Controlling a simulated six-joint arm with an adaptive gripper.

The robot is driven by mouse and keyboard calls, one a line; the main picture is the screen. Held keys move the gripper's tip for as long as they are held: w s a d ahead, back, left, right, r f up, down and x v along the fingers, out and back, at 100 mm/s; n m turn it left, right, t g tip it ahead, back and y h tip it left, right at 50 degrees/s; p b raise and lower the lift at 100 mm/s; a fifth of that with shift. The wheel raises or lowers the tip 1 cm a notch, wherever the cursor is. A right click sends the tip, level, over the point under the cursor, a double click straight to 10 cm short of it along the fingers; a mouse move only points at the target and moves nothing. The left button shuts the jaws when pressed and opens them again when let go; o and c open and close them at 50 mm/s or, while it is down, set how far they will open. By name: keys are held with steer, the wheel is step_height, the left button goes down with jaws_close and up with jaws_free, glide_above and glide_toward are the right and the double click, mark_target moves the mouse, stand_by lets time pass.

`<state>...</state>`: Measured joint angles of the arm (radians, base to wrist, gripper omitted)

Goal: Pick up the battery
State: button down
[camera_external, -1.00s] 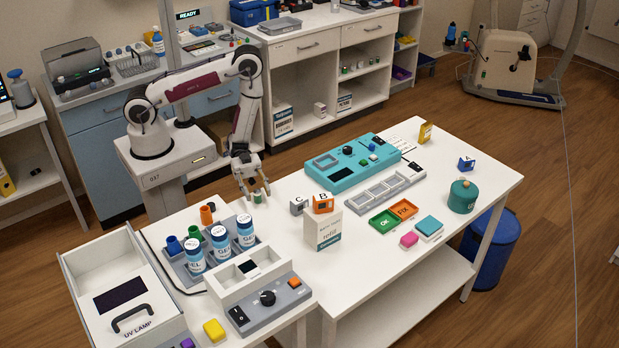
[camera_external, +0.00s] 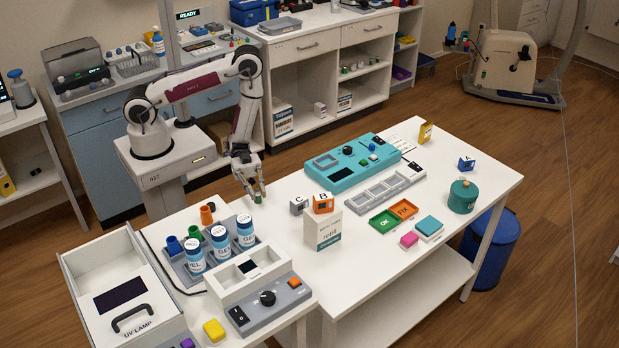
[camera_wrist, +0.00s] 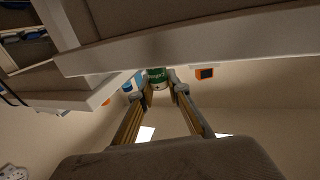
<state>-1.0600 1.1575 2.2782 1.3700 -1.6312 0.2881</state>
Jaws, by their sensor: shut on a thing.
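The battery is a small green cylinder (camera_external: 258,200) at the left edge of the white table (camera_external: 375,275). In the wrist view its green and pale body (camera_wrist: 157,76) sits between my fingertips. My gripper (camera_external: 257,196) points down and is shut on the battery, with a finger on each side of it. The fingers hide part of it. I cannot tell whether its bottom touches a surface.
A grey cube marked C (camera_external: 297,206), an orange cube marked B (camera_external: 323,203) and a white refill box (camera_external: 322,229) stand to the right. Blue-labelled bottles (camera_external: 245,231) stand in a grey rack at lower left. A teal device (camera_external: 342,178) lies behind the cubes.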

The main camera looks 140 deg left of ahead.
mark_target(257, 190)
steer(key=shift+r, duration=0.1)
steer(key=shift+r, duration=4.9)
